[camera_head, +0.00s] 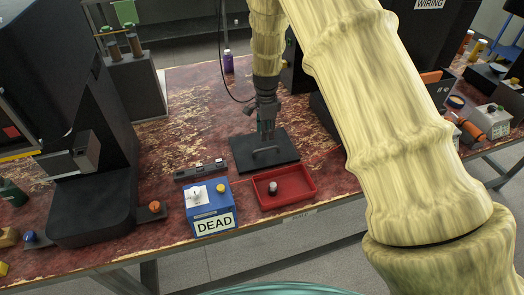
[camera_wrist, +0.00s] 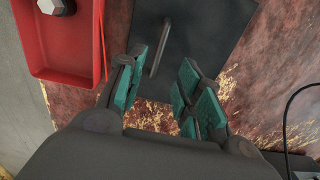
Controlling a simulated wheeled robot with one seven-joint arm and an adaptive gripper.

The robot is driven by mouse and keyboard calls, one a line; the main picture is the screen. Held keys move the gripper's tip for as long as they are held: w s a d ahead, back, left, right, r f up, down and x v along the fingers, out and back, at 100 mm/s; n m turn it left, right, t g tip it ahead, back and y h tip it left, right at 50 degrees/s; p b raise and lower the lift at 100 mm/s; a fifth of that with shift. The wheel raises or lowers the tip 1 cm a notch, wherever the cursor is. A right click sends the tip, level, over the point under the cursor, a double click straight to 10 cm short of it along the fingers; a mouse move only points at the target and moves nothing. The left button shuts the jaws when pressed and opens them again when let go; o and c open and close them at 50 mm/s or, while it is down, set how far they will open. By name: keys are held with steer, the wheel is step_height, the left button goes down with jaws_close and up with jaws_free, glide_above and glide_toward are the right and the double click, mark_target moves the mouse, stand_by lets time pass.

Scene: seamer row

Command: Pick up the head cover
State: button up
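The head cover (camera_head: 283,151) looks like a flat dark plate with a raised bar handle, lying on the worn red bench top. The plate also shows in the wrist view (camera_wrist: 212,38), with its handle (camera_wrist: 160,48) running lengthwise near the gap between the fingers. My gripper (camera_head: 266,134) points down over the plate from behind. In the wrist view my gripper (camera_wrist: 161,78) is open, its teal-padded fingers apart with nothing held between them. I cannot tell whether the fingertips are at the handle's height.
A red tray (camera_head: 298,199) holding a grey knob-like part (camera_head: 272,188) is close in front of the plate. A blue box marked DEAD (camera_head: 209,207) and a dark bar (camera_head: 201,170) are left of it. Dark machines stand on both sides (camera_head: 90,190).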

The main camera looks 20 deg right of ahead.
mark_target(266, 149)
steer(key=shift+d+f+p, duration=0.15)
steer(key=shift+f+p, duration=1.5)
steer(key=shift+f, duration=3.45)
steer(key=shift+s, duration=0.1)
jaws_close()
